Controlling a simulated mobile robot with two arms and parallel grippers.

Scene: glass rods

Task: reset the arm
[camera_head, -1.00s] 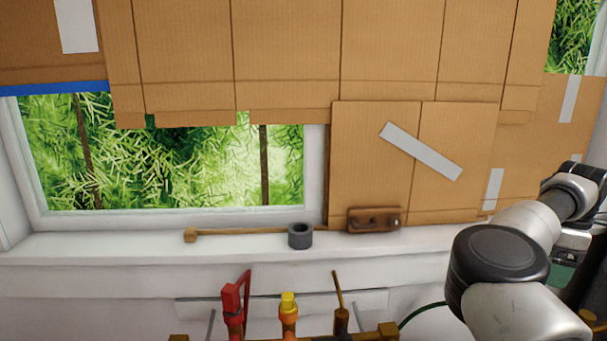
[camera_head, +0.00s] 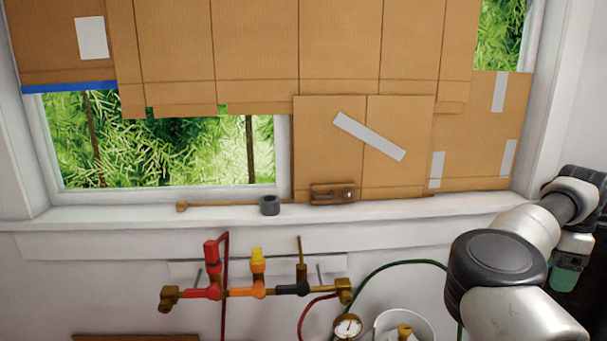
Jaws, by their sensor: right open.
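My right arm (camera_head: 500,270) comes in from the lower right, with a dark round joint cap and pale grey links. It bends up and then down at the right edge. My right gripper (camera_head: 567,278) is at its end, small and partly cut off by the arm and the dark area behind it. It is open, and nothing shows in it. The fingertips are hard to make out. My left gripper is not in view.
A window sill (camera_head: 400,208) holds a grey tape roll (camera_head: 270,206) and a brown block (camera_head: 332,194). Cardboard (camera_head: 310,150) covers much of the window. Below are a valve manifold (camera_head: 235,292), a gauge (camera_head: 347,326) and a white bucket (camera_head: 424,325).

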